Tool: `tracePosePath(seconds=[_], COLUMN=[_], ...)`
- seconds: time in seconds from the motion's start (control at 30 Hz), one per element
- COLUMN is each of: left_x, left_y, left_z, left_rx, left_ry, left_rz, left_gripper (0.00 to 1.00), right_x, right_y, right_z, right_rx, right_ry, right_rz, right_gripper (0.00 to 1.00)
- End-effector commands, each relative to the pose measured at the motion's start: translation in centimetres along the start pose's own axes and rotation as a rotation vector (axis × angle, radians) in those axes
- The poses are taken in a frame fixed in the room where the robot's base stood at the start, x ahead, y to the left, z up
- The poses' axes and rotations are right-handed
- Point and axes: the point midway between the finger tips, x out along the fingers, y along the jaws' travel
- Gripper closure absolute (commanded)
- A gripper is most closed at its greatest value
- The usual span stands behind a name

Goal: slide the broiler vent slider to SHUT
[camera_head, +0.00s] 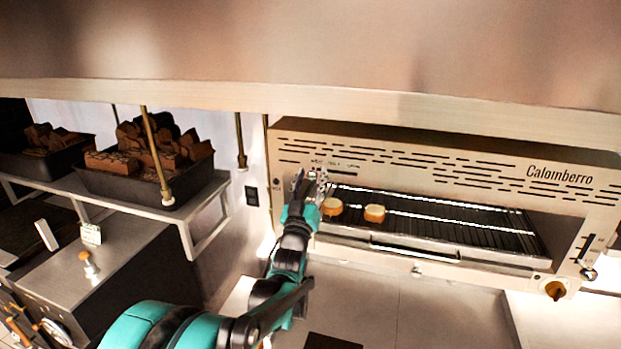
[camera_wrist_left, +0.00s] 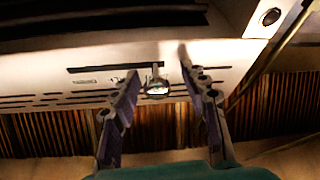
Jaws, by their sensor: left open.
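The broiler (camera_head: 460,180), marked Calomberro, has a pale slotted front panel. My left gripper (camera_head: 310,186) is at the upper left of this panel, below a row of small labels that I cannot read clearly. In the left wrist view, the round metal slider knob (camera_wrist_left: 157,86) stands at the right end of a dark straight slot (camera_wrist_left: 112,68). My left gripper (camera_wrist_left: 160,72) is open, with one finger on each side of the knob and gaps visible. In the head view my gripper hides the knob. My right gripper is in neither view.
Two toasted rounds (camera_head: 374,213) (camera_head: 332,206) lie on the broiler's wire rack (camera_head: 450,228). An orange knob (camera_head: 555,290) and a lever (camera_head: 588,273) are at the lower right. A shelf with dark trays (camera_head: 150,195) of brown blocks stands left. A hood edge (camera_head: 200,95) runs above.

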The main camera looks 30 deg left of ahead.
Motion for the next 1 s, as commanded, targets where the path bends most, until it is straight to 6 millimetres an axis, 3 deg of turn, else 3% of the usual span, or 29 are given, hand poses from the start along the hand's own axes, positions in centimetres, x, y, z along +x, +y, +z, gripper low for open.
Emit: tracePosePath(seconds=[0.17, 0.4, 0.6, 1.0], left_x=[-2.1, -7.5, -10.8, -12.0], left_y=[-0.1, -0.2, -0.3, -0.3], left_z=[0.0, -0.1, -0.1, -0.1], left_rx=[0.0, 0.001, -0.001, -0.001], left_ry=[0.0, 0.0, 0.001, 0.001], left_rz=[-0.001, -0.002, -0.002, -0.002], left_gripper=[0.55, 0.55, 0.55, 0.55], right_x=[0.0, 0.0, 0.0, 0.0], right_y=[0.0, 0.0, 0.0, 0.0], right_z=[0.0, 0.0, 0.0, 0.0], right_rx=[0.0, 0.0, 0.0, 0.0], right_ry=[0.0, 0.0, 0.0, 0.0], right_rz=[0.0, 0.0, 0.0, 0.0], right_gripper=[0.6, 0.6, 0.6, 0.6])
